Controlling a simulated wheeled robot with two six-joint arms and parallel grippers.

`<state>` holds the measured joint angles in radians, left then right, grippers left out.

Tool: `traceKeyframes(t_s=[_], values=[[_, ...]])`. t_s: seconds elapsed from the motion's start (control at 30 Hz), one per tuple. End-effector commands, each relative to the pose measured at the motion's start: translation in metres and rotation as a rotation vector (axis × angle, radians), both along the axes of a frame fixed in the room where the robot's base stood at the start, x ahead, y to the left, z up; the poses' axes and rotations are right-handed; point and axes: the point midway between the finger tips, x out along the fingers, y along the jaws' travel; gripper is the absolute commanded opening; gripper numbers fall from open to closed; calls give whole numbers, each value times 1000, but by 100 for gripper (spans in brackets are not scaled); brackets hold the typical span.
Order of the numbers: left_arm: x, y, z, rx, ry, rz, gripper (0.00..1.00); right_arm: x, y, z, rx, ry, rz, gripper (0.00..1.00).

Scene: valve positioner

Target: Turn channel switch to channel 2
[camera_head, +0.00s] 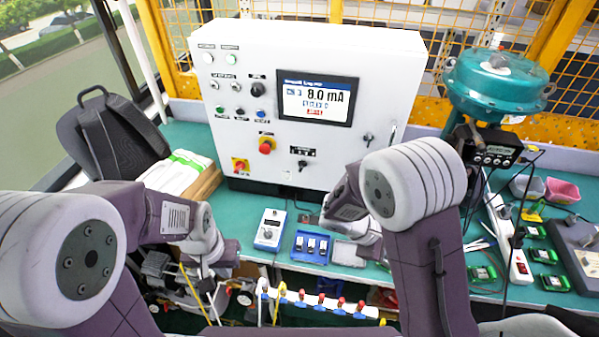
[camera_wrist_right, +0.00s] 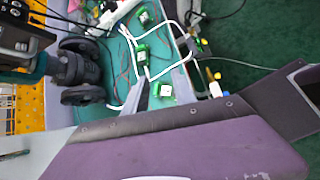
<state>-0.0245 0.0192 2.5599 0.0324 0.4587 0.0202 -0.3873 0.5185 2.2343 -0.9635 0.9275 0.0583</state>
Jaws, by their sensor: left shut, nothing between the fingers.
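A white control cabinet (camera_head: 220,130) stands at the back of the bench. Its front carries a black selector knob (camera_head: 257,89) at upper middle and another black rotary switch (camera_head: 303,164) below the screen. Their labels are too small to read, so I cannot tell which is the channel switch. The screen (camera_head: 318,99) reads 8.0 mA; its smaller text is unclear. My left gripper (camera_head: 207,268) is shut and empty, low at the bench's front, well below and apart from the cabinet. My right arm reaches in front of the cabinet's lower right; its gripper is not discernible.
A teal valve actuator (camera_head: 495,80) stands right. Green boards (camera_wrist_right: 166,90) show in the right wrist view.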

Motion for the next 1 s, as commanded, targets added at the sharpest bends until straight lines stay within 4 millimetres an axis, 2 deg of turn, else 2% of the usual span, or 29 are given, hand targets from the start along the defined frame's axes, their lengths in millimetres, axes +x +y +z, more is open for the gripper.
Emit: traceKeyframes(t_s=[0.07, 0.1, 0.17, 0.2, 0.27, 0.3, 0.33, 0.4, 0.47, 0.57, 0.7, 1.0], values=[[0, 0, -8, 0, 0, 0, 0, 51, 14, -3, -198, 11, 273, 32], [0, 0, -10, 0, 0, 0, 0, 81, 29, -1, -307, -5, 425, 32], [0, 0, -13, 0, 0, 0, 0, 124, 66, 2, -457, -52, 645, 32], [0, 0, -15, 0, 0, 0, 0, 146, 96, 4, -544, -95, 778, 32], [0, 0, -17, 0, 0, 0, 0, 170, 143, 5, -651, -170, 955, 32], [0, 0, -18, 0, 0, 0, 0, 179, 173, 4, -706, -220, 1052, 32], [0, 0, -19, 0, 0, 0, 0, 183, 194, 4, -739, -256, 1115, 32], [0, 0, -20, 0, 0, 0, 0, 188, 230, 4, -792, -325, 1221, 32], [0, 0, -20, 0, 0, 0, 0, 188, 249, 4, -818, -362, 1276, 32], [0, 0, -20, 0, 0, 0, 0, 188, 261, 4, -832, -386, 1309, 32], [0, 0, -17, 0, 0, 0, 0, 195, 259, 5, -831, -385, 1306, 32], [0, 0, -1, 0, 0, 0, 0, 253, 245, 6, -831, -382, 1302, 32]])
